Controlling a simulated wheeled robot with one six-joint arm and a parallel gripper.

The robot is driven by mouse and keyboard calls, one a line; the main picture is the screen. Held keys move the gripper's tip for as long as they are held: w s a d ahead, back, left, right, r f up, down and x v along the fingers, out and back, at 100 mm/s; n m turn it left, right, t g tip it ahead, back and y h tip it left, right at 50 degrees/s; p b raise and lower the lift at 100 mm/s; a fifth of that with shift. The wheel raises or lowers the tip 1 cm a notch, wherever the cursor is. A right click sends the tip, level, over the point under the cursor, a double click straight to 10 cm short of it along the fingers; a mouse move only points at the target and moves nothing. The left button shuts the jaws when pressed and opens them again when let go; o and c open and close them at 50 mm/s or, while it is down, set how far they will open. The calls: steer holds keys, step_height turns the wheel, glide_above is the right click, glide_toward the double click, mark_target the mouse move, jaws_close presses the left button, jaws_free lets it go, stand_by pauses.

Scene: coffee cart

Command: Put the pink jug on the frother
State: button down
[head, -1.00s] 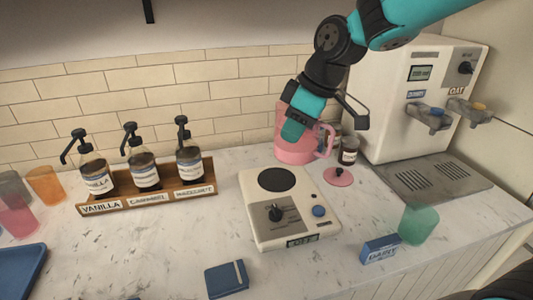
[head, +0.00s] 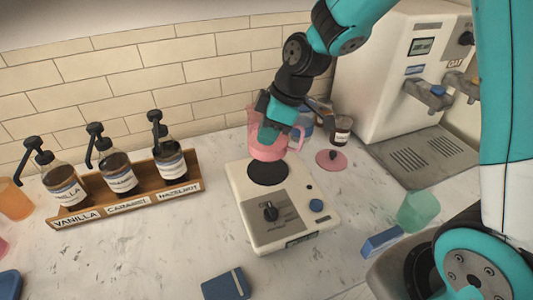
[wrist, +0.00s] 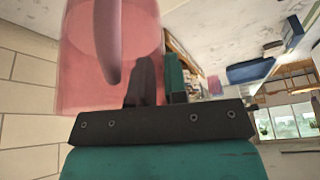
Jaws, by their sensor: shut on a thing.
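The pink jug (head: 268,150) is translucent and upright at the back edge of the frother in the head view. The frother (head: 268,227) is a cream, flat unit with a round black plate (head: 268,173), a dark knob and a blue button. My gripper (head: 274,126) is shut on the jug from above. The jug's base overlaps the rear of the plate in the picture; I cannot tell whether it touches. In the wrist view the jug (wrist: 85,70) fills the upper left beside my gripper (wrist: 155,85).
A wooden rack (head: 130,200) with three pump bottles stands left. A pink lid (head: 331,160) and a jar (head: 342,130) lie behind right. The dispenser machine (head: 385,80), green cup (head: 418,208) and blue carton (head: 382,241) are right. A blue box (head: 227,286) lies in front.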

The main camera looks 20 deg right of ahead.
mark_target(266, 160)
steer(key=shift+f+p, duration=0.4)
steer(key=shift+f, duration=3.15)
steer(key=shift+f, duration=0.15)
steer(key=c, duration=1.1)
jaws_free()
steer(key=shift+c, duration=0.2)
